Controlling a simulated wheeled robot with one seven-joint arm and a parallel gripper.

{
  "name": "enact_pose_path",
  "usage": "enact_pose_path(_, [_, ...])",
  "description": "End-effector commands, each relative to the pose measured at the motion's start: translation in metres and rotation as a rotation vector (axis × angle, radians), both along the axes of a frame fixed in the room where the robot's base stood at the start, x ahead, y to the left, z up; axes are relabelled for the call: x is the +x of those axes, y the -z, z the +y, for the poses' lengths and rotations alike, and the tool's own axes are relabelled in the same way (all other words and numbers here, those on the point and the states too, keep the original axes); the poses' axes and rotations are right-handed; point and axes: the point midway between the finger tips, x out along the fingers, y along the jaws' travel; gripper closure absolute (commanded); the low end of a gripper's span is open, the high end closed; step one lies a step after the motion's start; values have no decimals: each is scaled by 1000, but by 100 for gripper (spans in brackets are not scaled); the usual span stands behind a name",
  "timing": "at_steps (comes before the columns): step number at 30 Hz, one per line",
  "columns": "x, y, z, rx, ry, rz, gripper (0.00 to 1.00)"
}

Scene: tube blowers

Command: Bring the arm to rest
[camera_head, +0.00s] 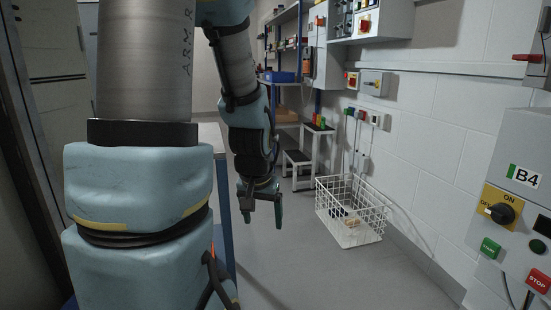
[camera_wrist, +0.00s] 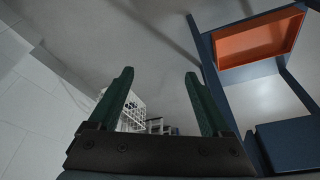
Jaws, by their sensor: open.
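My gripper (camera_head: 262,216) hangs from my arm in the middle of the head view, fingers pointing down. Its two dark green fingers are apart and nothing is between them. The wrist view also shows the open gripper (camera_wrist: 158,95), with bare grey floor beyond the fingertips. My arm's large grey and light blue links fill the left of the head view and hide much of what lies behind them.
A white wire basket (camera_head: 352,212) with a few items stands on the floor right of my gripper. A control panel (camera_head: 512,205) marked B4 is on the right wall. A step stool (camera_head: 298,165) stands farther back. An orange tray (camera_wrist: 262,40) sits in a blue frame.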

Motion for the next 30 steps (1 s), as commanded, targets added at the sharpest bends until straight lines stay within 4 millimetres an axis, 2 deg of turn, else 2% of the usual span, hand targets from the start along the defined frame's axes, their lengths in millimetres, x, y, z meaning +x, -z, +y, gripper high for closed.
enact_pose_path(1, [-15,-4,14,3,-49,46,18])
enact_pose_path(5, [-55,-12,39,2,-157,172,18])
enact_pose_path(6, [-54,-28,38,3,-152,175,18])
enact_pose_path(11, [-53,-61,37,4,-146,173,18])
enact_pose_path(16, [-53,-102,37,4,-144,173,18])
enact_pose_path(30, [-53,-247,36,5,-143,172,18])
